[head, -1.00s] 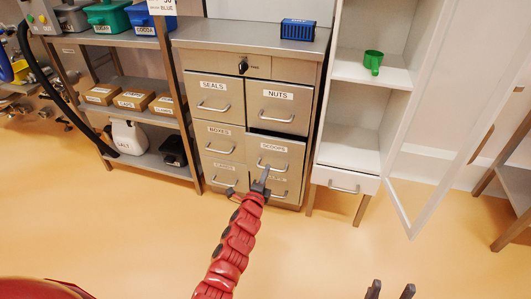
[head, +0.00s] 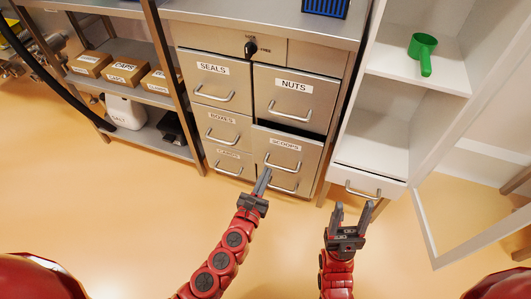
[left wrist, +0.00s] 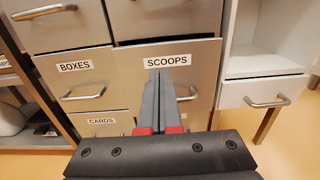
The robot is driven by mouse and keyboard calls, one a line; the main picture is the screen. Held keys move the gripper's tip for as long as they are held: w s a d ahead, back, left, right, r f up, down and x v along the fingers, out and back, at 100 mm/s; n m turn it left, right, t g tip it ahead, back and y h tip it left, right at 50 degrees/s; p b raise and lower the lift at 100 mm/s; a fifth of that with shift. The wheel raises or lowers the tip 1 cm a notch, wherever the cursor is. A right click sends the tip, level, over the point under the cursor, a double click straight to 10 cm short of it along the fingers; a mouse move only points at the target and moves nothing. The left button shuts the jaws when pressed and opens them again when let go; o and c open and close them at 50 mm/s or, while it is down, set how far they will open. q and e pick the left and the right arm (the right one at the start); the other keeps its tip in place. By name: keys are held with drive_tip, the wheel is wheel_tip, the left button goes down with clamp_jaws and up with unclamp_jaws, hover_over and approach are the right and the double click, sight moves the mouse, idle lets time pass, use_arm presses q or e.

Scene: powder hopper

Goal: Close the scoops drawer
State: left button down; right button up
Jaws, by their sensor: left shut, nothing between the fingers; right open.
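The scoops drawer (head: 286,154) is in the right column of the metal cabinet, under the nuts drawer. It stands out a little, with a dark gap along its top edge. Its label (left wrist: 167,61) and front also show in the left wrist view. My left gripper (head: 265,172) is shut and empty, its fingertips in front of the drawer near its bar handle (head: 283,166). In the left wrist view the fingertips (left wrist: 160,73) overlap the drawer front and hide part of the handle; contact cannot be told. My right gripper (head: 351,208) is open and empty, to the right.
A white cabinet (head: 368,154) stands to the right, with a green scoop (head: 422,48) on its shelf and its glass door (head: 428,222) swung open. A shelf rack with boxes (head: 124,72) stands left. The floor in front is clear.

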sight(282, 137)
use_arm(q)
drive_tip(key=b+x, duration=0.1)
drive_tip(key=x, duration=1.2)
drive_tip(key=shift+d, duration=0.1)
